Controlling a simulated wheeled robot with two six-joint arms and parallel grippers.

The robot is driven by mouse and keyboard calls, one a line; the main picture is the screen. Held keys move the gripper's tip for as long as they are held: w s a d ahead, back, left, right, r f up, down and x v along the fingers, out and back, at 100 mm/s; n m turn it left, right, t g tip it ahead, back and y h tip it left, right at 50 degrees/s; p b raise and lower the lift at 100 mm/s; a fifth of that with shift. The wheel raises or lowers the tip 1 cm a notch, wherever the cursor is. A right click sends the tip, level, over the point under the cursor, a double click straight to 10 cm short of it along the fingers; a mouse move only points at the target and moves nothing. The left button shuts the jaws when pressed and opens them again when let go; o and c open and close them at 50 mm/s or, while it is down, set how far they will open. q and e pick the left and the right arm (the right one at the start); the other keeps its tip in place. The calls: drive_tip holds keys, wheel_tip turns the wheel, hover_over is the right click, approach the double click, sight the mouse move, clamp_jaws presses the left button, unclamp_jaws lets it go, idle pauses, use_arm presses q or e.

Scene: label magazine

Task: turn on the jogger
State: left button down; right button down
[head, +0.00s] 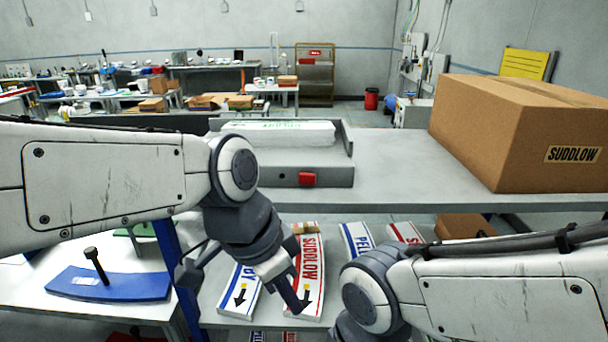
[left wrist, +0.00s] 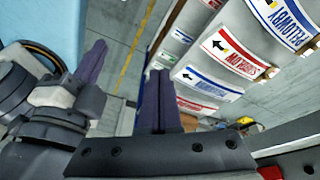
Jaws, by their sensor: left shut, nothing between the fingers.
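The jogger (head: 335,172) is a grey tray-like machine on the bench, with a stack of white sheets (head: 278,133) in it. A red switch (head: 307,179) is on its front face beside a small dark knob (head: 282,177); whether it is on cannot be told. My left gripper (head: 303,303) points down in front of the bench, below and apart from the switch. Its dark fingers (left wrist: 160,98) are together and empty in the left wrist view. My right arm enters at lower right; its gripper is outside the head view. A dark finger, seemingly the right gripper's (left wrist: 92,65), shows in the left wrist view.
A brown SUDDLOW carton (head: 515,135) stands on the bench at right; bare bench lies between it and the jogger. Curved label stacks (head: 310,265) lie on a lower shelf. A blue curved plate with a post (head: 110,284) is on the left table.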

sight(307, 179)
use_arm(q)
drive_tip(key=w+a+r+m+t+h, duration=0.1)
drive_tip(key=w+a+r+m, duration=0.1)
drive_tip(key=w+r, duration=0.3)
drive_tip(key=w+a+r+m+t+h, duration=0.1)
drive_tip(key=w+r+m, duration=0.4)
drive_tip(key=r, duration=0.7)
drive_tip(key=shift+a+r+t+p, duration=0.2)
drive_tip(key=shift+a+t+p, duration=0.25)
drive_tip(key=shift+t, duration=0.25)
drive_tip(key=shift+d, duration=0.1)
drive_tip(key=w+d+f+p, duration=0.1)
drive_tip(key=w+f, duration=0.1)
drive_tip(key=w+d+f+p, duration=0.2)
drive_tip(key=w+f, duration=0.1)
drive_tip(key=w+d+f+p, duration=0.2)
drive_tip(key=f, duration=0.1)
drive_tip(key=shift+w+d, duration=0.1)
drive_tip(key=shift+w, duration=0.25)
